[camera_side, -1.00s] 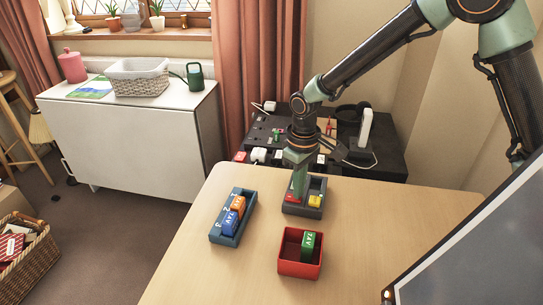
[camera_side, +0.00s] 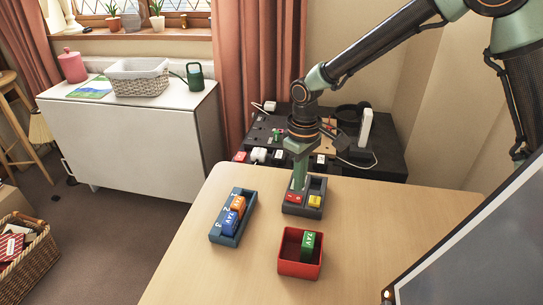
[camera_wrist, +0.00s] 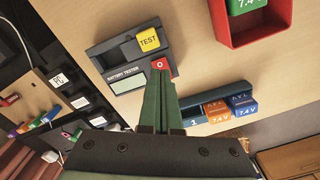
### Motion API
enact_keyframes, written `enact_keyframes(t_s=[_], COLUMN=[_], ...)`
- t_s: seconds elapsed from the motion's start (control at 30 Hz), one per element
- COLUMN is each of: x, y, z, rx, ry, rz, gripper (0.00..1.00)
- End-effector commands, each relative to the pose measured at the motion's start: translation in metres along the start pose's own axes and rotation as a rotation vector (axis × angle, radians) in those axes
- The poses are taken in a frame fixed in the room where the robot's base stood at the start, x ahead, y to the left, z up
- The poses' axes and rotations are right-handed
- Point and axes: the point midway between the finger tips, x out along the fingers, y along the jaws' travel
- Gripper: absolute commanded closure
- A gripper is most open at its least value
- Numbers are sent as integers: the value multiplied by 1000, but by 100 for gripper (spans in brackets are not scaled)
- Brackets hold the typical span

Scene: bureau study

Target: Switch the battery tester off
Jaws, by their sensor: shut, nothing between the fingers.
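The battery tester (camera_side: 303,211) is a dark grey box on the wooden table; it also shows in the wrist view (camera_wrist: 103,54). It has a yellow TEST button (camera_wrist: 148,40) and a red switch (camera_wrist: 160,64) with a white O mark. The red switch also shows in the side view (camera_side: 293,198), left of the yellow button (camera_side: 315,201). My gripper (camera_side: 298,188) is shut and empty, pointing down just above the red switch. In the wrist view its fingertips (camera_wrist: 158,74) cover part of the switch. I cannot tell whether they touch it.
A blue tray (camera_side: 221,239) with numbered slots holds orange and blue batteries, left of the tester. A red bin (camera_side: 300,270) holding a green battery (camera_side: 308,245) stands in front. A dark side table (camera_side: 385,165) with plugs and cables stands behind.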

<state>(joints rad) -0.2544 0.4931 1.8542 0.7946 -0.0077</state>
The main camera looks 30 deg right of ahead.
Motion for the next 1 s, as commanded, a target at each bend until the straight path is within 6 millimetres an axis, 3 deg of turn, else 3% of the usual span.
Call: enact_keyframes(t_s=[0.5,1.0], x=[-37,-48], y=[0,3], z=[0,2], rx=[0,8], ry=[2,15], rz=[0,0], gripper=[100,100])
